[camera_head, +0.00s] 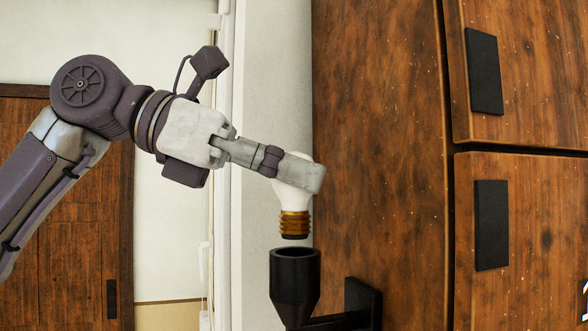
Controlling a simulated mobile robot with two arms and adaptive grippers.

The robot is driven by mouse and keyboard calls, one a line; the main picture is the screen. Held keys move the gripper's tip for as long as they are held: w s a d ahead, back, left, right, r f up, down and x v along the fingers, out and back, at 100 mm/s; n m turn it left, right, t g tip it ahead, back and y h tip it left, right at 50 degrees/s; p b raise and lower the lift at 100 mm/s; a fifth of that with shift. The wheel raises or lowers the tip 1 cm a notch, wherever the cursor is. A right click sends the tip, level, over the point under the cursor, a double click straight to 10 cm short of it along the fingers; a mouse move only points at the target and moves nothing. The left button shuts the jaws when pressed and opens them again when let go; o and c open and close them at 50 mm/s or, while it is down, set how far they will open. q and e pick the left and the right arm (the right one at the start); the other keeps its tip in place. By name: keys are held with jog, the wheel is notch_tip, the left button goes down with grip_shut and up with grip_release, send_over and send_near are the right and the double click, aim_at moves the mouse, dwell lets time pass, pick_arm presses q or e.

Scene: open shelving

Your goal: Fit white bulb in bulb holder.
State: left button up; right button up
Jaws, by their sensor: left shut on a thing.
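My left gripper (300,172) comes in from the left and is shut on the white bulb (290,197). The bulb hangs upright with its brass screw base (294,224) pointing down. Part of the bulb's glass is hidden behind the finger. The black bulb holder (295,285) is a cup that opens upward, right below the bulb. A small gap shows between the base and the holder's rim, and the base looks roughly in line with the opening. My right gripper is not in view.
The holder's black bracket (362,304) joins a brown wooden panel (380,150) at the right. Wooden doors with black handles (491,225) stand farther right. A pale wall and a wooden door (75,250) are behind my left arm.

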aim_at(294, 216)
pick_arm(q)
jog(key=shift+f+b, duration=1.4)
jog(key=shift+f, duration=0.75)
jog(key=o, duration=1.2)
jog(key=shift+c, duration=0.2)
jog(key=v, duration=1.2)
